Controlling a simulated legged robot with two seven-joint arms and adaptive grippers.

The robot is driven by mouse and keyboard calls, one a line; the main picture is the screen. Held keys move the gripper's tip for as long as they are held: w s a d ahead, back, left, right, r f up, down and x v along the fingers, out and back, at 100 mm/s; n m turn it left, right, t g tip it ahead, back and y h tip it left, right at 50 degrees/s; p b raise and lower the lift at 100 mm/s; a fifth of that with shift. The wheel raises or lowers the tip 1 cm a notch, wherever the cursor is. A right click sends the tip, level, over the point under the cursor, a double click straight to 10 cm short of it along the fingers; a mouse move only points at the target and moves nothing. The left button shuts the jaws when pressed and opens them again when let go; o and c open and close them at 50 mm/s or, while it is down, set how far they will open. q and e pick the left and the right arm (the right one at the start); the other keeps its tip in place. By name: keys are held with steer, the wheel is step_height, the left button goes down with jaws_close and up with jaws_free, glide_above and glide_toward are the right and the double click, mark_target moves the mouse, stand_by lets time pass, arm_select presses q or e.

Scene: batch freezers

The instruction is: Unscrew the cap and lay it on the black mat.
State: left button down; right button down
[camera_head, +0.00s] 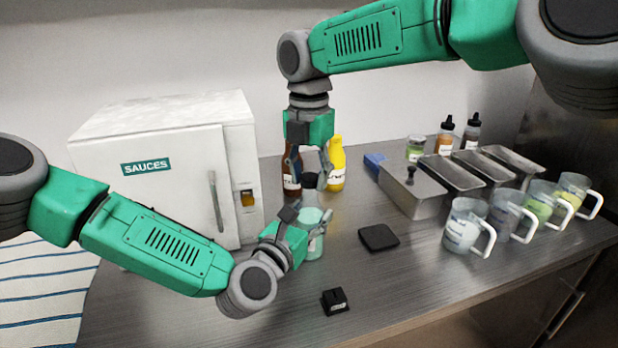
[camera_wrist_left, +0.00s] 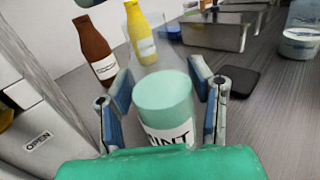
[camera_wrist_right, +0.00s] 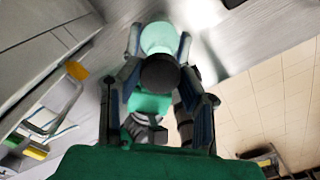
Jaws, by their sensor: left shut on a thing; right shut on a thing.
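A clear bottle with pale mint-green contents (camera_head: 314,246) stands upright on the counter; its white label shows in the left wrist view (camera_wrist_left: 170,138). My left gripper (camera_head: 300,222) is shut around its body. The black cap (camera_head: 309,181) is at the bottle's top, with my right gripper (camera_head: 308,168) pointing down from above and shut on it. In the right wrist view the cap (camera_wrist_right: 160,72) lies between the fingers, in line with the bottle; I cannot tell whether it is loose. The black mat (camera_head: 379,237) lies bare to the right of the bottle.
A white SAUCES cabinet (camera_head: 160,165) stands at left. Brown (camera_head: 291,175) and yellow (camera_head: 336,165) bottles stand behind the grippers. Metal pans (camera_head: 412,190) and several handled jugs (camera_head: 465,225) are at right. Counter around the mat is clear.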

mark_target(309, 177)
arm_select(q)
steer(key=shift+f, duration=0.15)
steer(key=shift+a, duration=0.1)
arm_select(e)
steer(key=shift+r, duration=2)
arm_select(q)
steer(key=c, duration=0.6)
jaws_free()
steer(key=shift+c, duration=0.2)
steer(key=shift+w, duration=0.1)
arm_select(e)
steer(key=shift+w, duration=0.1)
